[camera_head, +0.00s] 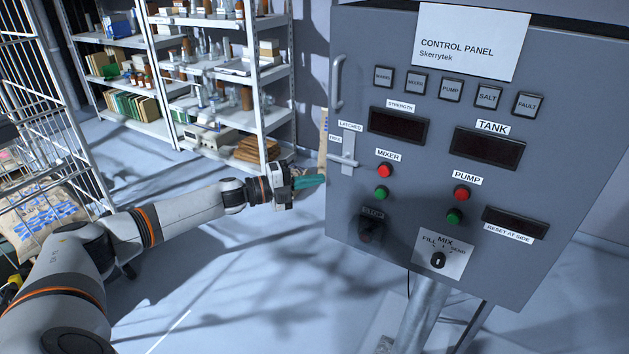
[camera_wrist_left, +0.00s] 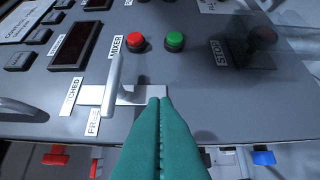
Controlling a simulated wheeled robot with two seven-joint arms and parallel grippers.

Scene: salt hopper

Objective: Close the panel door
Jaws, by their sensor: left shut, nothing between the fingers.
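The panel door (camera_head: 400,215) is the grey front of the control panel, with buttons, displays and a dial. A vertical pull handle (camera_head: 338,82) is at its upper left edge. Below it, a latch lever (camera_head: 345,161) lies across a light plate beside labels reading LATCHED and FREE. The lever also shows in the left wrist view (camera_wrist_left: 114,85). My left gripper (camera_head: 322,180) is at the door's left edge, just below the lever. Its teal fingers (camera_wrist_left: 160,102) are shut and empty, tips over the plate's end; contact is unclear. Whether the door stands ajar is unclear. My right gripper is out of view.
Shelves (camera_head: 215,75) with bottles and boxes stand behind on the left. A wire cage (camera_head: 45,110) with a printed sack (camera_head: 45,218) is at the far left. Red (camera_wrist_left: 55,158) and blue (camera_wrist_left: 263,158) handles show beyond the door's edge. Floor between is clear.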

